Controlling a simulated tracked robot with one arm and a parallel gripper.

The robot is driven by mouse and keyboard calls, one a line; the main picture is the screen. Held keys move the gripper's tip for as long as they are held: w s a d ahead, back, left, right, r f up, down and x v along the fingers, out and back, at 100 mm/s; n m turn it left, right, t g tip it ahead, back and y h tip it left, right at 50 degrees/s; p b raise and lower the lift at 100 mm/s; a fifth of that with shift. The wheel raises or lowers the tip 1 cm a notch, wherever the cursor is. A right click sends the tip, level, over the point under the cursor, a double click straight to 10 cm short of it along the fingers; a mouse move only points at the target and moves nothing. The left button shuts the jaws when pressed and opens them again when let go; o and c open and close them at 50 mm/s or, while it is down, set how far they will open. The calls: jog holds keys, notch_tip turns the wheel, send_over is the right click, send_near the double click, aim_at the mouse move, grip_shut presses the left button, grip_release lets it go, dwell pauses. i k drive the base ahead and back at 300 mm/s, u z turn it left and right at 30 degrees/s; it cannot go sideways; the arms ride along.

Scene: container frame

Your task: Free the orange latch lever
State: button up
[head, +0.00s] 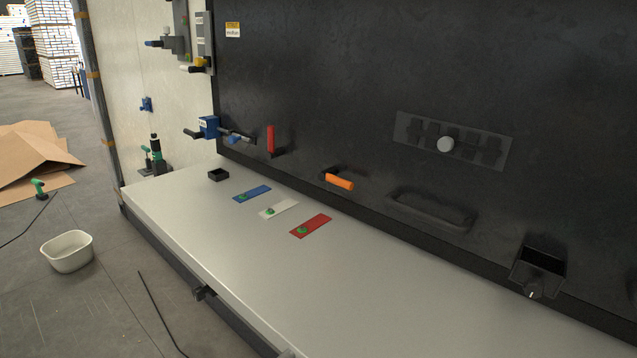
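The orange latch lever (339,182) is on the dark back panel (330,80), low down and just above the light worktop. It tilts slightly down to the right, with a dark pivot at its left end. A red lever (271,140) stands upright on the same panel to its left. Nothing visible touches the orange lever. My gripper is not in the picture.
The worktop (260,260) holds blue (258,192), white (285,207) and red (316,224) plates with green pieces, and a small black box (218,175). A black holder (538,268) juts from the panel at right. A white tub (67,252) stands on the floor.

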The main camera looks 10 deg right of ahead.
aim_at(329, 174)
jog(key=u, duration=0.1)
jog(key=i, duration=1)
jog(key=z, duration=0.1)
